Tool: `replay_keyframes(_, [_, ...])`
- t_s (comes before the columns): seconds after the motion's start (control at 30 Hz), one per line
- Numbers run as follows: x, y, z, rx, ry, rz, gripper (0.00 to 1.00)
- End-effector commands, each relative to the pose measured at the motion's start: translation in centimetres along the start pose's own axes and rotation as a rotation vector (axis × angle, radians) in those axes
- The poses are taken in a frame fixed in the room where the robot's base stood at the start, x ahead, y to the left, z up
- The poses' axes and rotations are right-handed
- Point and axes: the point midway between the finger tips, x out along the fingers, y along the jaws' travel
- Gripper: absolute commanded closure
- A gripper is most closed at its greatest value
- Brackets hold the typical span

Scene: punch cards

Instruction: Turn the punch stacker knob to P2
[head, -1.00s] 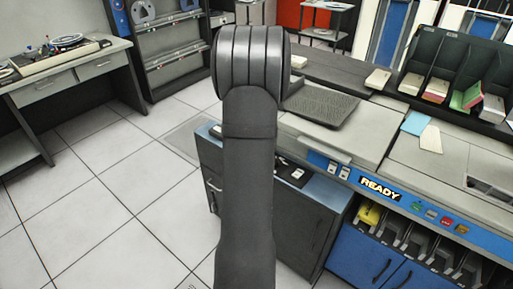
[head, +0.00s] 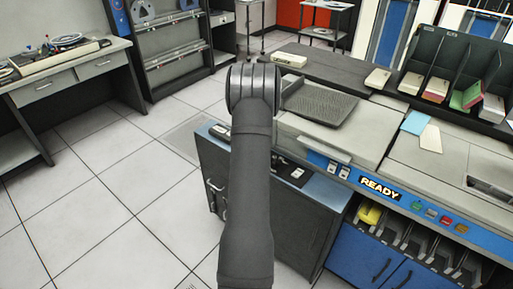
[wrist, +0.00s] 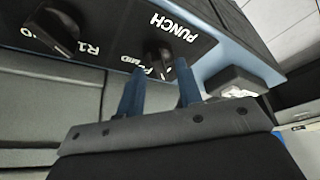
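The punch stacker knob (wrist: 156,52) is a dark knob on a black panel (wrist: 200,38) marked PUNCH, seen upside down in the wrist view. Labels that look like P and MID sit beside it, partly covered. Its pointer setting cannot be made out. My gripper (wrist: 158,68) has two blue fingers apart with nothing between them along their length. The fingertips point at the knob and lie near its sides; I cannot tell whether they touch it. In the head view my arm hides the gripper and the knob.
A second dark knob (wrist: 60,28), with an R1 label, sits left of the punch knob in the wrist view. In the head view, the machine's READY panel (head: 380,188) is right of my arm; open floor (head: 110,200) is left.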

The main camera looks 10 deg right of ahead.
Motion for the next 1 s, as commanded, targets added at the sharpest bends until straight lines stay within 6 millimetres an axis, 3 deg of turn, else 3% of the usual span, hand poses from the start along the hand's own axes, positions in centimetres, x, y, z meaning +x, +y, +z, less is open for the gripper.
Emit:
replay_keyframes(0.4, [0.8,0.0,0.01,0.0,0.0,0.0,0.67])
replay_keyframes(0.6, [0.78,-0.01,0.01,0.0,0.0,0.0,1.0])
replay_keyframes(1.0, [0.77,-0.07,0.0,0.041,0.0,0.018,1.0])
